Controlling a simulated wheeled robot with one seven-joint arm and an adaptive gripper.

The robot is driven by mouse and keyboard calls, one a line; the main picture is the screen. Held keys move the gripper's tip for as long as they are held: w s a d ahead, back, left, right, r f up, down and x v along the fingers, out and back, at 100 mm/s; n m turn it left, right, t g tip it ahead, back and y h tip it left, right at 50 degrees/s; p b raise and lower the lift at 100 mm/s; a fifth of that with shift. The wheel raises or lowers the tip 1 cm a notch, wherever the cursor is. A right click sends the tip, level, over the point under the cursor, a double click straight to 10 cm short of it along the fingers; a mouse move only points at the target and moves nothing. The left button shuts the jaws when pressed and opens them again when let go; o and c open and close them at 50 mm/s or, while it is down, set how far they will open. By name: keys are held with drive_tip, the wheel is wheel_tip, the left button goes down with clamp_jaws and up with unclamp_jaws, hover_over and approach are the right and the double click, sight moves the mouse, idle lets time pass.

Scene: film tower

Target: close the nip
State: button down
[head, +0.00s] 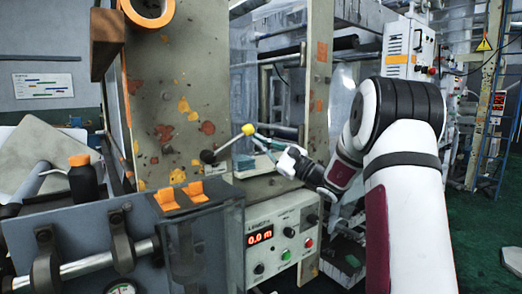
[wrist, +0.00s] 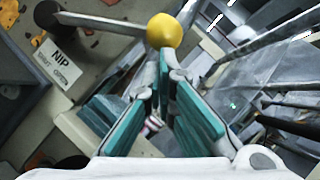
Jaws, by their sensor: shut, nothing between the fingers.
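The nip lever is a metal rod (head: 228,142) with a yellow ball knob (head: 248,129), running up and right from a dark hub (head: 207,156) on the paint-chipped machine frame. In the wrist view the yellow knob (wrist: 164,30) is at the top, with the rod (wrist: 105,22) leading left to the hub beside a "NIP" label (wrist: 62,66). My gripper (head: 256,135) has its teal-padded fingers pointing at the knob. The fingertips (wrist: 170,75) are together and empty, just short of the knob in the picture; I cannot tell whether they touch it.
A control box (head: 283,238) with a red "0.0 m" display is below my gripper. A grey cabinet (head: 110,230) with orange clips (head: 183,196) is at the front left. Rollers and film (head: 282,55) lie behind the frame. Green floor (head: 480,225) is open at right.

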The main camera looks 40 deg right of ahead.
drive_tip(key=shift+s+a+r+n+g+h+b, duration=0.15)
drive_tip(key=shift+a+r+n+g+b, duration=0.3)
drive_tip(key=shift+a+r+n+g, duration=1.05)
drive_tip(key=shift+w+a+r+n+g+h+b, duration=0.15)
drive_tip(key=shift+a+r+n+g+b, duration=0.5)
drive_tip(key=shift+a+r+n, duration=1.55)
drive_tip(key=shift+s+a+r+n+g+h+b, duration=0.2)
drive_tip(key=shift+a+r+n+g, duration=1.15)
drive_tip(key=shift+r+n, duration=0.9)
drive_tip(key=shift+f+n, duration=0.25)
